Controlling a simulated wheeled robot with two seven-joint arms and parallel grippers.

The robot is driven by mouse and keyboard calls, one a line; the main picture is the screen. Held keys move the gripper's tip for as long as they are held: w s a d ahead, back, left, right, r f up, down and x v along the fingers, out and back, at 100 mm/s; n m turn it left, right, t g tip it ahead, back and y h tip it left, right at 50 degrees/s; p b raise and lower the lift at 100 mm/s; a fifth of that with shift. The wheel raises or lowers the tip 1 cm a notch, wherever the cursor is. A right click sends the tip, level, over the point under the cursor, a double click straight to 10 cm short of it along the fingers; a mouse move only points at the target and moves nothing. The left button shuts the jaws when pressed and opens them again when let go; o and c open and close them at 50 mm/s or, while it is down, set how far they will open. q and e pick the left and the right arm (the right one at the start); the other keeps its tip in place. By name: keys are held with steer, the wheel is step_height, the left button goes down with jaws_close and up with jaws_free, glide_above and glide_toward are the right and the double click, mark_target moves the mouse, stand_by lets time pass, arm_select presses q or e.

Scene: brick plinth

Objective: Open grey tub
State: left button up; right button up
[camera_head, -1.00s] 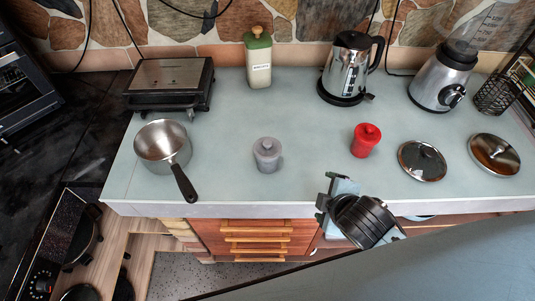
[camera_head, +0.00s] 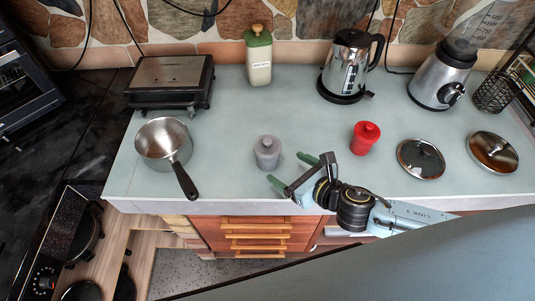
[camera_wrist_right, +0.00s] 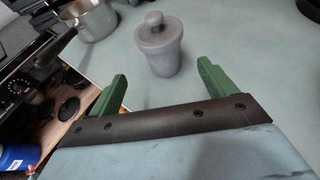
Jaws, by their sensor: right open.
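The grey tub (camera_head: 267,153) stands upright near the front middle of the counter, with its knobbed lid on. It also shows in the right wrist view (camera_wrist_right: 161,56), ahead of and between the two green fingers. My right gripper (camera_head: 291,172) is open and empty at the counter's front edge, just right of and nearer than the tub, with its fingers pointing toward it. The fingers show apart in the right wrist view (camera_wrist_right: 163,88) and do not touch the tub. My left gripper is not in view.
A saucepan (camera_head: 162,139) stands to the left, its handle over the front edge. A red tub (camera_head: 365,138) and two lids (camera_head: 421,159) (camera_head: 494,152) lie to the right. A grill (camera_head: 170,82), canister (camera_head: 259,60), kettle (camera_head: 348,70) and blender (camera_head: 440,85) stand behind. Counter around the grey tub is clear.

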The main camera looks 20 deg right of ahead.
mark_target(275, 158)
steer(key=x, duration=0.3)
steer(key=shift+w, duration=0.1)
steer(key=shift+x, duration=2.65)
steer(key=shift+w+d+r, duration=0.1)
steer(key=shift+d, duration=0.05)
steer(key=c, duration=1.1)
steer(key=shift+c, duration=0.4)
steer(key=shift+r, duration=0.1)
step_height(275, 158, up, 10)
steer(key=p, duration=0.2)
steer(key=shift+p, duration=0.4)
